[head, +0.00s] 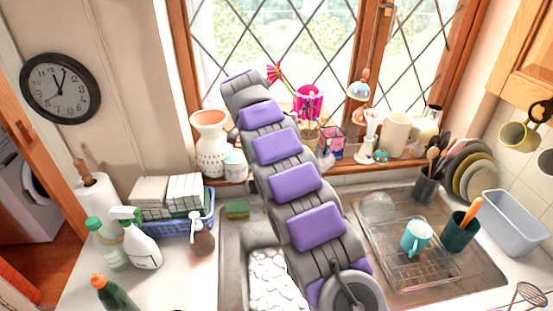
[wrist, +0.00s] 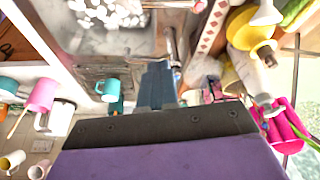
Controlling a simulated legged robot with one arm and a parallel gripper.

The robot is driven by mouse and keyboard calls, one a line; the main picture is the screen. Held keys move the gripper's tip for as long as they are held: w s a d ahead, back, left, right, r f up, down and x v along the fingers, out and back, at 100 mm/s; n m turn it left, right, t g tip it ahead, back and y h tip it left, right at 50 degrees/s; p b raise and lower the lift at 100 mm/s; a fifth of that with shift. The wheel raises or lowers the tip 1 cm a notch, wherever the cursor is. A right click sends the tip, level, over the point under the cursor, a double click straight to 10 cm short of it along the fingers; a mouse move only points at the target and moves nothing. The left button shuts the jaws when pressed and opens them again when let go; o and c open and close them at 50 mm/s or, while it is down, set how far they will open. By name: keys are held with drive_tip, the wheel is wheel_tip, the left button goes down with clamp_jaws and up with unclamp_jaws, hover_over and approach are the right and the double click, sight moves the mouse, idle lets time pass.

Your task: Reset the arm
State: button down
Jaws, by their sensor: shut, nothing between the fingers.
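My arm (head: 294,183), grey with purple pads, reaches from the bottom of the head view up over the sink to the window. Its far end (head: 240,88) is in front of the left window pane, and I cannot make out the fingers there. In the wrist view my gripper (wrist: 157,82) shows as dark grey fingers pressed together, shut and empty. The fingers touch nothing that I can see.
A vase (head: 211,143), a pink flower pot (head: 309,101) and several ornaments line the sill close to the arm. Spray bottles (head: 141,243) stand on the left counter. White foam (head: 274,280) fills the sink.

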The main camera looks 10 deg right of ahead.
drive_tip(key=s+d+r+n+g, duration=0.1)
drive_tip(key=s+d+r+n, duration=0.25)
drive_tip(key=s, duration=0.65)
drive_tip(key=s+d+r+n+g, duration=0.1)
drive_tip(key=s+d+r+n, duration=0.2)
drive_tip(key=s, duration=0.8)
drive_tip(key=s+a+f+n+y, duration=0.1)
drive_tip(key=s+f+n, duration=0.3)
drive_tip(key=s, duration=1.1)
drive_tip(key=s+a+f+n+y+b, duration=0.1)
drive_tip(key=s+f+n, duration=0.3)
drive_tip(key=s, duration=1.1)
wheel_tip(320, 180, down, 3)
drive_tip(key=shift+s+r+g+y, duration=0.1)
drive_tip(key=shift+s+g+y, duration=0.25)
drive_tip(key=shift+y, duration=0.55)
drive_tip(key=shift+n, duration=0.25)
